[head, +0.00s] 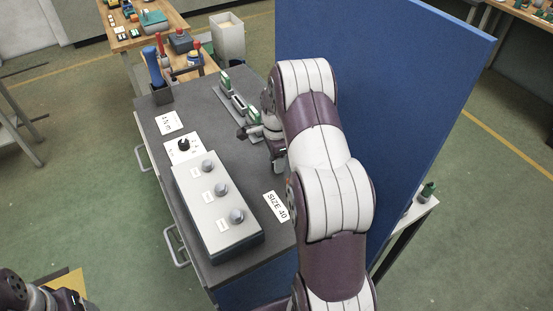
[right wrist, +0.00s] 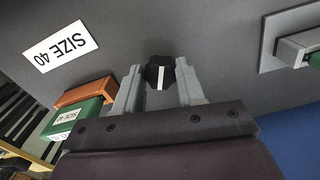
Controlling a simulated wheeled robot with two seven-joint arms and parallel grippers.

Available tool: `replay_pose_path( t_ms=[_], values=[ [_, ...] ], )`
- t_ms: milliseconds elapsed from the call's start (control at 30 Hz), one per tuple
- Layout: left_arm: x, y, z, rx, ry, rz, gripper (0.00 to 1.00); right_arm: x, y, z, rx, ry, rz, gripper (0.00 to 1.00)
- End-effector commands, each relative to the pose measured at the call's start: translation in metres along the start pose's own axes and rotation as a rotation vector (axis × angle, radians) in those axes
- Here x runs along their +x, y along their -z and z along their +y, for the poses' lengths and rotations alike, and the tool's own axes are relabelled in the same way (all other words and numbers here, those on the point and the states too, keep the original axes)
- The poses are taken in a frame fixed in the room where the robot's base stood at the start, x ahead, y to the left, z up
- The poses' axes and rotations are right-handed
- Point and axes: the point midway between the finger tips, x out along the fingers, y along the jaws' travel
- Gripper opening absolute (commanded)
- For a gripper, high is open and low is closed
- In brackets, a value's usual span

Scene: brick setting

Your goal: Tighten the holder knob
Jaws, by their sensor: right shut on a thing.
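A black knob (right wrist: 160,76) with a white line on it sits between the fingers of my right gripper (right wrist: 158,84) in the right wrist view, and the gripper is shut on it. In the head view my right gripper (head: 257,132) is at the near end of the grey holder (head: 234,106), which carries green parts; my arm hides much of that area. In the right wrist view a green block (right wrist: 78,122) with a size label lies beside an orange-brown piece (right wrist: 86,92), left of the gripper. At the lower left of the head view only part of my left arm shows; its gripper does not.
On the grey table, a control box (head: 217,205) with several round knobs stands near the front, a dial plate (head: 184,148) behind it. A blue panel (head: 390,120) stands right of my arm.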

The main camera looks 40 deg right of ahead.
Motion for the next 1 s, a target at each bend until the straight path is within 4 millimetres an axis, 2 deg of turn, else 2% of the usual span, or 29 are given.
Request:
replay_pose_path(
  t_ms=[33,600,633,700,1000],
  values=[
    [0.0009,-0.0001,0.0000,0.000,0.000,0.000,0.70,0.0054,-0.0014,0.0047,0.011,-0.016,-0.004,0.09],
    [0.0011,-0.0002,0.0000,0.000,0.000,0.000,0.70,0.0056,-0.0014,0.0049,0.037,-0.017,-0.004,0.09],
    [0.0011,-0.0002,0.0000,0.000,0.000,0.000,0.70,0.0057,-0.0014,0.0049,0.037,-0.017,-0.004,0.49],
    [0.0011,-0.0002,0.0000,0.000,0.000,0.000,0.70,0.0052,-0.0013,0.0043,0.037,-0.015,-0.003,0.65],
    [0.0021,-0.0003,0.0000,0.000,0.000,0.000,0.70,-0.0004,-0.0004,0.0010,0.036,-0.004,-0.001,0.65]
  ],
)
